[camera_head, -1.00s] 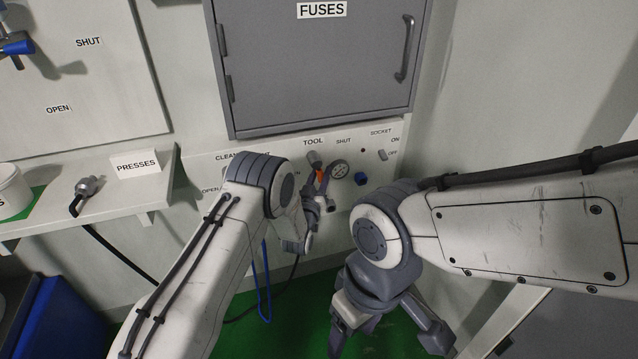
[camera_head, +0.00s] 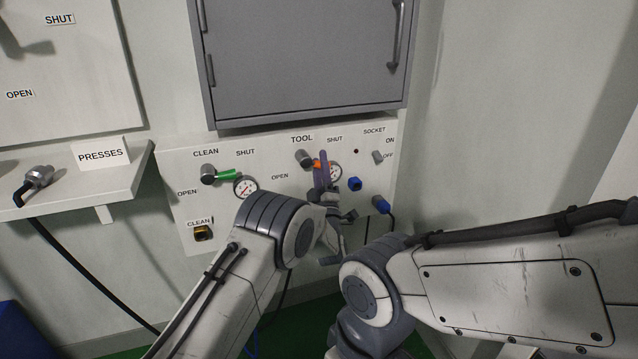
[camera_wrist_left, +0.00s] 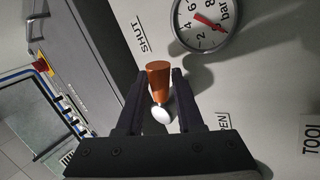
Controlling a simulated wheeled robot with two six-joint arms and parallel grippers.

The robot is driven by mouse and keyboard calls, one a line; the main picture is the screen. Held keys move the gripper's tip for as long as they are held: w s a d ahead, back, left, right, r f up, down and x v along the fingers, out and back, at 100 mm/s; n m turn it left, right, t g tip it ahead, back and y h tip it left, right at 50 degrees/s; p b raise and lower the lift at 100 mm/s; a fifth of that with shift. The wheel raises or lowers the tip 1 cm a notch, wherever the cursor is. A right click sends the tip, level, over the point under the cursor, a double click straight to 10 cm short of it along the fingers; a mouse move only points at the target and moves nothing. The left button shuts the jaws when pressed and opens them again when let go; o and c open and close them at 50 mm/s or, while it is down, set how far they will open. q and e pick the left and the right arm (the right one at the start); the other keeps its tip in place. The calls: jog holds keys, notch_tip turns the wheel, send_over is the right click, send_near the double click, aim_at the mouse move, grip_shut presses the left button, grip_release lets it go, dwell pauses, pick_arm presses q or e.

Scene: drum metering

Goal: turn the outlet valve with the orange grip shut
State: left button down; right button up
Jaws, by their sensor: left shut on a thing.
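The outlet valve's orange grip (camera_head: 317,164) is on the wall panel under the TOOL label, its lever pointing right from the grey hub (camera_head: 303,157) toward the SHUT label. My left gripper (camera_head: 322,170) is shut on it and partly covers it in the head view. In the left wrist view the orange grip (camera_wrist_left: 158,78) sits between the two dark fingers of my left gripper (camera_wrist_left: 160,85), its pale end toward the palm. My right arm shows at the lower right of the head view; its fingers are below the frame.
A green-gripped valve (camera_head: 224,175) and a gauge (camera_head: 245,187) sit to the left on the panel. Another gauge (camera_wrist_left: 207,24) is beside the orange grip. A blue plug (camera_head: 381,204) and blue fitting (camera_head: 355,184) are to the right. The grey cabinet (camera_head: 300,65) hangs above.

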pick_arm(q)
jog(key=n+y+b, duration=0.2)
jog(key=n, duration=0.1)
jog(key=n+y+b, duration=0.1)
jog(key=n, duration=0.1)
jog(key=shift+d+r+y+b, duration=0.1)
jog(key=shift+r+y+b, duration=0.2)
jog(key=shift+y, duration=0.1)
jog(key=shift+r+n+g+y+b, duration=0.2)
jog(key=shift+n+y+b, duration=0.15)
jog(key=shift+n+y, duration=0.25)
jog(key=shift+r+n+g+y+b, duration=0.2)
jog(key=shift+n+y+b, duration=0.2)
jog(key=shift+n, duration=0.3)
pick_arm(e)
notch_tip(320, 180, down, 6)
pick_arm(q)
jog(key=c, duration=0.8)
grip_release()
jog(key=shift+c, duration=0.2)
jog(key=p+v, duration=0.2)
jog(key=v, duration=0.8)
jog(key=shift+s+p, duration=0.15)
jog(key=shift+p, duration=0.15)
pick_arm(e)
notch_tip(320, 180, up, 2)
jog(key=shift+r, duration=0.2)
pick_arm(q)
jog(key=shift+f, duration=0.15)
